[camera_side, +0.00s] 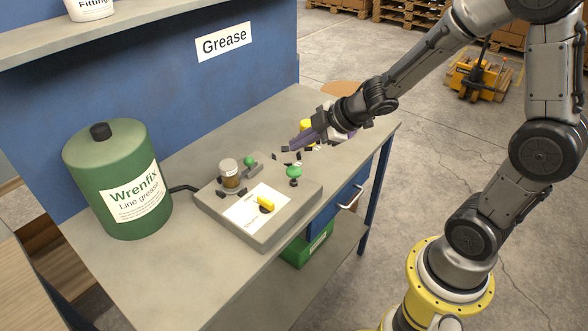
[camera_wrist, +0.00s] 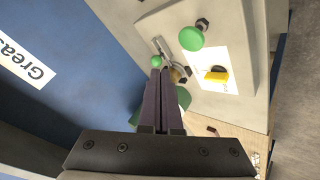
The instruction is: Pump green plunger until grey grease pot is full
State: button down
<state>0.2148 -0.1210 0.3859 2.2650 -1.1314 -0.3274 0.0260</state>
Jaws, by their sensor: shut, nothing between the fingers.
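The green mushroom-shaped plunger knob (camera_side: 294,171) stands on a dark stem at the right side of the grey pump block (camera_side: 290,205). It also shows at the top of the wrist view (camera_wrist: 191,38). A small jar with a grey top and brown lower part (camera_side: 229,173), apparently the grease pot, stands at the block's back left; how full it is I cannot tell. A green ball-ended lever (camera_side: 249,161) is beside it. My gripper (camera_side: 293,148), with purple fingers, is shut and empty, apart from the plunger and beyond it. In the wrist view its fingers (camera_wrist: 160,72) point toward the block.
A yellow knob (camera_side: 267,203) sits on the block's white label. A large green Wrenfix drum (camera_side: 118,180) stands at left, with a black hose toward the block. Small dark pieces (camera_side: 287,158) lie near my fingers. The blue back panel (camera_side: 230,75) closes off the rear.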

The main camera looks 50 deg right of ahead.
aim_at(297, 170)
jog(key=shift+f, duration=2.1)
jog(key=shift+f, duration=0.2)
dwell(0.4)
jog(key=shift+f, duration=0.2)
jog(key=shift+s+f, duration=0.1)
jog(key=shift+f, duration=1.35)
dwell(1.4)
jog(key=shift+r, duration=1.8)
jog(key=shift+r, duration=0.1)
jog(key=shift+r, duration=2.45)
